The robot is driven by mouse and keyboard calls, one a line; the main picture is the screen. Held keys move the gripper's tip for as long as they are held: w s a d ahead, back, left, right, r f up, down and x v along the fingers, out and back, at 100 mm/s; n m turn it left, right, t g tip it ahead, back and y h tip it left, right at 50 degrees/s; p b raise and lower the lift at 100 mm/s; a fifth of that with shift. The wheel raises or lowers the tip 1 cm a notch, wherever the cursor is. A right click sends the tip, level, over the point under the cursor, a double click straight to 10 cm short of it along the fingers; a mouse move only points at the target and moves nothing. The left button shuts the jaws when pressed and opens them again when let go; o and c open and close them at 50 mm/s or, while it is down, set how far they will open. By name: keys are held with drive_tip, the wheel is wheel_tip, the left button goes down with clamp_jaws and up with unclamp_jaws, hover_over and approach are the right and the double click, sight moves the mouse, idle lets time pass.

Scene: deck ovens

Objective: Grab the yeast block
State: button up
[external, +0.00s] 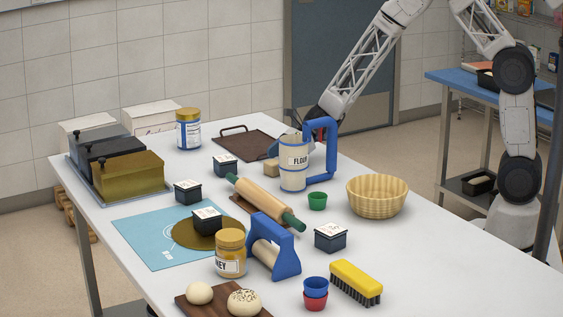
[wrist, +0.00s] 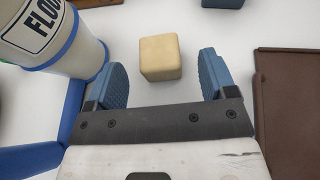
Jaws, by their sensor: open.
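The yeast block, a small beige cube with rounded edges, sits on the white table in the external view (external: 271,168). It also shows in the wrist view (wrist: 160,57), just beyond the fingertips and between their lines. My gripper (wrist: 163,78) is open and empty, with one blue ridged finger to each side and clear of the block.
The flour sifter (external: 293,178) with its blue handle stands close to my left finger in the wrist view. A brown tray (external: 249,145) lies to the right there. A dark box (external: 225,166) sits beyond the block. A rolling pin (external: 262,199) and basket (external: 377,198) are nearby.

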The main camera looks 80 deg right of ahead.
sight(276, 161)
drive_tip(key=shift+w+a, duration=0.1)
drive_tip(key=shift+x, duration=2.45)
drive_tip(key=shift+f, duration=0.1)
drive_tip(key=c, duration=1)
drive_tip(key=shift+r, duration=5)
